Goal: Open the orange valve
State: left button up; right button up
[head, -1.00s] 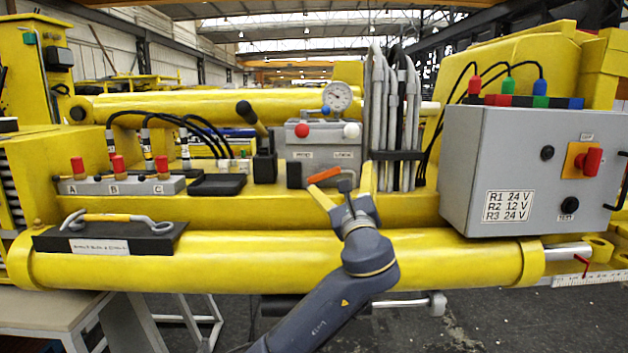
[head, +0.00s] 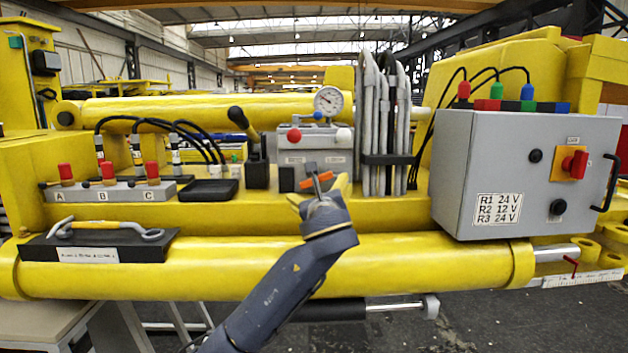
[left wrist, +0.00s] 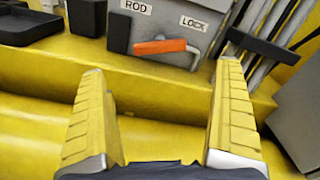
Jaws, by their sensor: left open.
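The orange valve handle (head: 325,175) sits low on the front of a grey valve box (head: 314,145) in the head view, partly covered by my gripper. In the left wrist view the orange handle (left wrist: 160,46) lies roughly level below the ROD and LOCK labels, with a grey fitting at its right end. My left gripper (head: 318,190) is open and empty. In the wrist view its two yellow fingers (left wrist: 160,68) stand wide apart, one to each side of the handle's line, and the handle appears beyond the tips. My right gripper is not in view.
A round gauge (head: 328,100) and red and white knobs top the valve box. Grey hoses (head: 385,130) stand close on its right. A black lever (head: 247,140) and a black block (head: 287,179) are on its left. A grey control box (head: 520,170) stands further right.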

pick_arm(q)
jog(key=w, duration=0.8)
jog(key=w+a, duration=0.1)
jog(key=w, duration=0.3)
jog(key=shift+w, duration=0.25)
jog(key=c, duration=0.9)
